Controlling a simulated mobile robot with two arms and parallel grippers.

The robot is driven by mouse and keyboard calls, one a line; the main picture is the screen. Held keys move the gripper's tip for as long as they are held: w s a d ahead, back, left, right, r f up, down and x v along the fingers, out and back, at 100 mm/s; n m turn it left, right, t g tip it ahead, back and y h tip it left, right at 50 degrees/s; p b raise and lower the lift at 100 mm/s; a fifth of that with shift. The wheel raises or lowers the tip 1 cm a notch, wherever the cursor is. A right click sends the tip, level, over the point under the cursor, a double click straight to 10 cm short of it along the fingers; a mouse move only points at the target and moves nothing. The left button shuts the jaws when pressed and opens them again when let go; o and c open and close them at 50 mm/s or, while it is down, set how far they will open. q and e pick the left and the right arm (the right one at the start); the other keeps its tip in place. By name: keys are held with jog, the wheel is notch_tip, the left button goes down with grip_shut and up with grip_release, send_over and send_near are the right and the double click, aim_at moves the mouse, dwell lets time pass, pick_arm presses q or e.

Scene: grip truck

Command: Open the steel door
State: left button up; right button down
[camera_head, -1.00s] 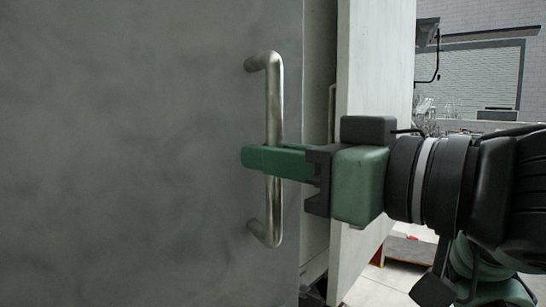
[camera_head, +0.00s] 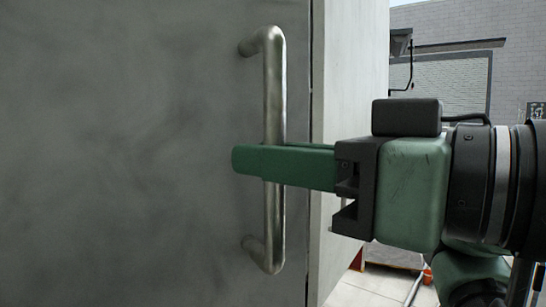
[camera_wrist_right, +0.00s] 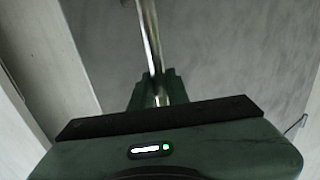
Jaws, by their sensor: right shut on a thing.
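The steel door (camera_head: 120,150) is a large grey panel filling the left of the head view. Its upright, C-shaped metal handle (camera_head: 273,95) is near the door's right edge. My right gripper (camera_head: 256,161) comes in from the right and is shut on the middle of the handle, with its green fingers level. In the right wrist view the handle (camera_wrist_right: 149,35) runs down between the fingers (camera_wrist_right: 153,88). A thin dark gap shows along the door's right edge. My left gripper is not in view.
A pale panel (camera_head: 350,75) stands just right of the door edge. Beyond it are a brick wall (camera_head: 450,22), a shutter (camera_head: 450,75) and a light tiled floor (camera_head: 370,287) at the lower right.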

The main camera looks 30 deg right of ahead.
jog(key=shift+s, duration=0.1)
jog(key=s+a+b, duration=0.1)
jog(key=s+b, duration=0.1)
jog(key=s, duration=0.4)
jog(key=shift+s+a, duration=0.2)
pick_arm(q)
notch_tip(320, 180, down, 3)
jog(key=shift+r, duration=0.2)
pick_arm(e)
jog(key=c, duration=1.3)
grip_release()
jog(key=shift+w+a, duration=0.1)
jog(key=shift+w, duration=0.05)
pick_arm(q)
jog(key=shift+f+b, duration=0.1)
jog(key=shift+b, duration=0.25)
